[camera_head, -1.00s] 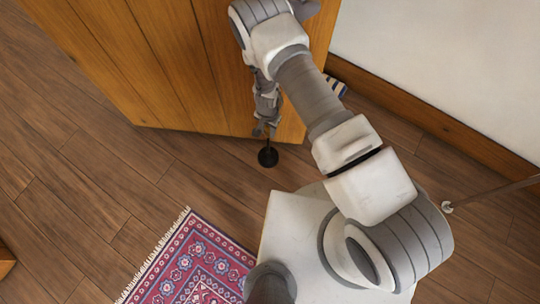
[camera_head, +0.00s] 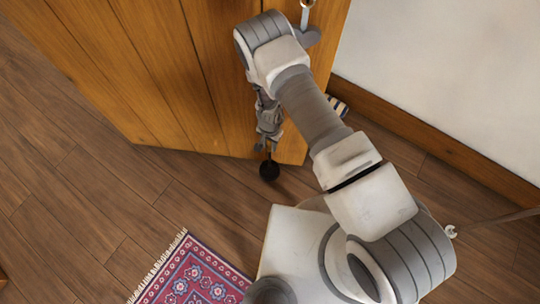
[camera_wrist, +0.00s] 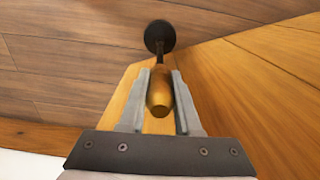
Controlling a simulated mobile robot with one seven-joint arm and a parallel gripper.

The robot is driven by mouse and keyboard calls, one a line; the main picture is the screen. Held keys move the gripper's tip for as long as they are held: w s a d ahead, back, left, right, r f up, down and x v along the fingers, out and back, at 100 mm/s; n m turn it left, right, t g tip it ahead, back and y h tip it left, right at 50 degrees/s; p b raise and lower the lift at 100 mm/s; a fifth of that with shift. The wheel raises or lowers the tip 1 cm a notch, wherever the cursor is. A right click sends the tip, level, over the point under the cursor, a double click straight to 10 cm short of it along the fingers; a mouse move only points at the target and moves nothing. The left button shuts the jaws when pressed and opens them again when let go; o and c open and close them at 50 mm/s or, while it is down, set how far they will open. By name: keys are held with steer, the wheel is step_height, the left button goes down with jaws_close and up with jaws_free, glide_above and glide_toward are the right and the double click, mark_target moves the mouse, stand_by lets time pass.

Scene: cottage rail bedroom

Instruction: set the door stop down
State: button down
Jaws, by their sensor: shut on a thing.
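The door stop has a round black base (camera_head: 270,170), a thin dark stem and a wooden handle (camera_wrist: 160,90). My gripper (camera_head: 266,145) is shut on the wooden handle, with one finger on each side of it in the wrist view. The base is at the far end of the stem, against a background of floor boards. I cannot tell whether the base touches the floor or hangs just above it. In the head view my gripper covers the handle.
A wooden plank door (camera_head: 150,70) stands right behind my gripper, and a striped thing (camera_head: 338,105) shows past its edge. A patterned red rug (camera_head: 200,275) lies at lower left. A white wall (camera_head: 440,80) with a wooden skirting board is at right. Floor left of the door stop is clear.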

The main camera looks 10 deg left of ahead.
mark_target(270, 154)
steer(key=shift+f+b, duration=1.25)
steer(key=shift+f, duration=3)
steer(key=c, duration=0.6)
jaws_free()
steer(key=shift+s, duration=0.1)
step_height(270, 154, up, 12)
steer(key=p, duration=0.4)
steer(key=shift+r, duration=0.15)
